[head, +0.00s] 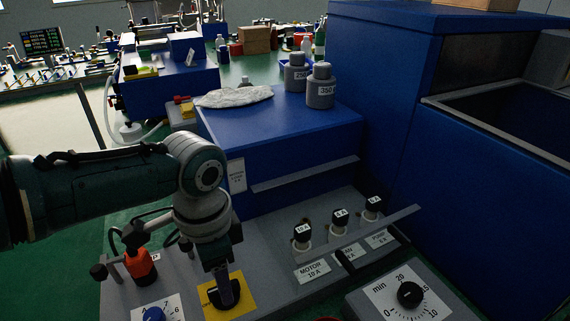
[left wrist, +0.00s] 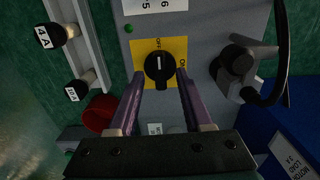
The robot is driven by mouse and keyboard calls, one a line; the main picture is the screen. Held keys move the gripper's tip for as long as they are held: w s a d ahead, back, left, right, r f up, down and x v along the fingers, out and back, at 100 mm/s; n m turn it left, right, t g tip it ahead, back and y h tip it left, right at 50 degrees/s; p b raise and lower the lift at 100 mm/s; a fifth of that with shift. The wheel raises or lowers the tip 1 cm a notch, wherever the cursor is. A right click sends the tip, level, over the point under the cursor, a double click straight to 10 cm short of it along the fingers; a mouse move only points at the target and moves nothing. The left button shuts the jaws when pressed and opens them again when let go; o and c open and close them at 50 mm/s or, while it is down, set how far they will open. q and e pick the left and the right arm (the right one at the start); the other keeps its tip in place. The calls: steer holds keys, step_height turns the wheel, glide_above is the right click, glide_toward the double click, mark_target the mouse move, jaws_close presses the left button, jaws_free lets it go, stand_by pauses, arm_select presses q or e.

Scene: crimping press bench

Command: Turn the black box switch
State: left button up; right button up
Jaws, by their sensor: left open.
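The black switch (left wrist: 160,69) is a round knob with a white line, on a yellow plate (left wrist: 144,48) marked OFF and ON. The line points up toward OFF in the left wrist view. In the head view the yellow plate (head: 243,296) is at the bottom centre, and my gripper mostly hides the switch. My left gripper (head: 227,292) points down over the plate. In the left wrist view its two purple fingers are apart, one on each side of the knob, with nothing held. I cannot tell whether they touch it. My right gripper is not in view.
Left of the plate are an orange-and-black part (head: 140,265) and a blue knob (head: 153,314). To the right stand black-capped fuses (head: 340,218) on a grey panel and a timer dial (head: 409,294). Blue housings (head: 290,135) rise behind. A black cable (left wrist: 281,60) loops close by.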

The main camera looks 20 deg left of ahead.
arm_select(q)
step_height(320, 180, up, 7)
steer(key=shift+r+p, duration=0.1)
steer(key=shift+p, duration=1.05)
steer(key=shift+r, duration=0.6)
steer(key=shift+d, duration=0.1)
